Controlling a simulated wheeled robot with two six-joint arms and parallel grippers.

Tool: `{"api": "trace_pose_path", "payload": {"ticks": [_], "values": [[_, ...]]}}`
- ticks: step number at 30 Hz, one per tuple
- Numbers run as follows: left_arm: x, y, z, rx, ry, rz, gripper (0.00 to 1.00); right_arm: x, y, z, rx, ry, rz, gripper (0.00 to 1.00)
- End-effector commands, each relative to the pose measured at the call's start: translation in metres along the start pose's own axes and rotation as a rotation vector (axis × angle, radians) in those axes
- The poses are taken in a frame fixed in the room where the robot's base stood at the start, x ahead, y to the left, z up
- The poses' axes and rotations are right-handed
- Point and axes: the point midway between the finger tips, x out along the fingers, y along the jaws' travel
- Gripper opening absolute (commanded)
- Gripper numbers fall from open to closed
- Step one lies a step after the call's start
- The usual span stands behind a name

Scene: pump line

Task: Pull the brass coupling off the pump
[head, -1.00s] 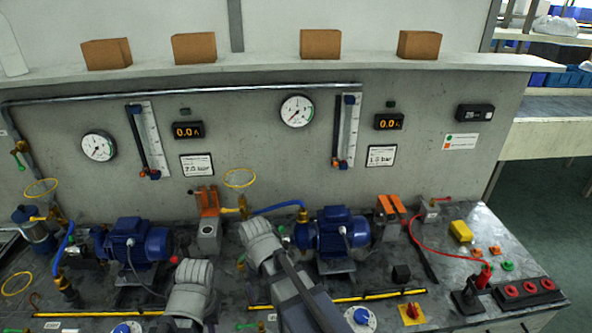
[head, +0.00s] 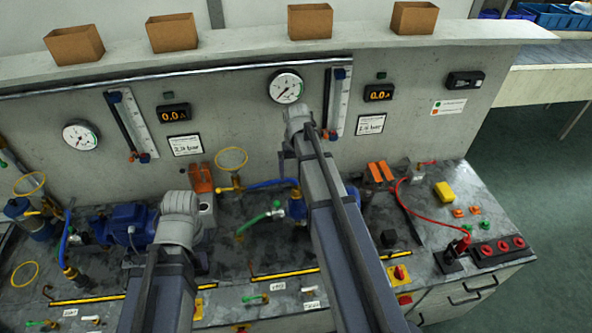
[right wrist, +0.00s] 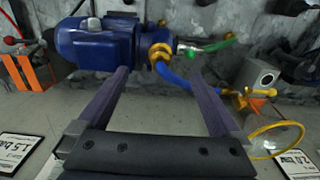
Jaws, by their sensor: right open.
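The brass coupling shows in the right wrist view (right wrist: 160,54), on the near side of the blue pump (right wrist: 95,42), with the blue hose (right wrist: 178,82) running from it. In the head view the brass end (head: 295,194) shows just left of my right arm, which covers much of the pump. My right gripper (right wrist: 163,80) is open and empty. Its fingers point toward the pump and coupling, with the coupling between their lines and beyond the tips. My left arm's wrist (head: 180,212) is in front of the left pump (head: 127,224); its fingers are hidden.
A green-handled valve (right wrist: 212,45) sticks out beside the coupling. The wall with gauges (head: 286,87) rises behind. A red cable (head: 425,217) loops across the right bench.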

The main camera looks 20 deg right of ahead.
Motion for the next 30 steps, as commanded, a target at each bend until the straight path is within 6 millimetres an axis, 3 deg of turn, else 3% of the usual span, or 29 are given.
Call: {"api": "trace_pose_path", "payload": {"ticks": [25, 30], "values": [[0.051, 0.005, -0.003, 0.01, 0.0, -0.002, 0.28, 0.052, -0.001, 0.0, -0.001, 0.0, 0.0, 1.0], [0.049, 0.004, -0.003, 0.009, 0.0, -0.002, 0.28, 0.049, -0.001, 0.0, -0.001, 0.0, 0.0, 1.0]]}}
